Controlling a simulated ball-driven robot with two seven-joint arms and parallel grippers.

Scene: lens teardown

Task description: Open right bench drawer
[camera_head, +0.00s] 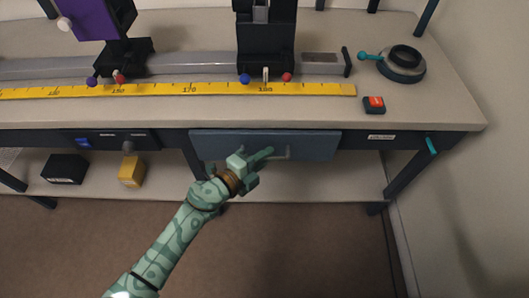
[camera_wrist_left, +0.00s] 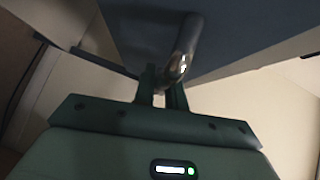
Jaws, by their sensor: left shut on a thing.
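The right bench drawer has a blue-grey front (camera_head: 310,146) under the bench top in the head view. Its bar handle (camera_head: 281,157) is a thin metal bar near the middle of the front. My left gripper (camera_head: 266,153) reaches up from below and is shut on the handle. I cannot tell whether the drawer stands slightly out from the bench. My right gripper is not in view.
A lower shelf (camera_head: 310,185) holds a black box (camera_head: 65,169) and a yellow block (camera_head: 131,171). The floor in front is clear.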

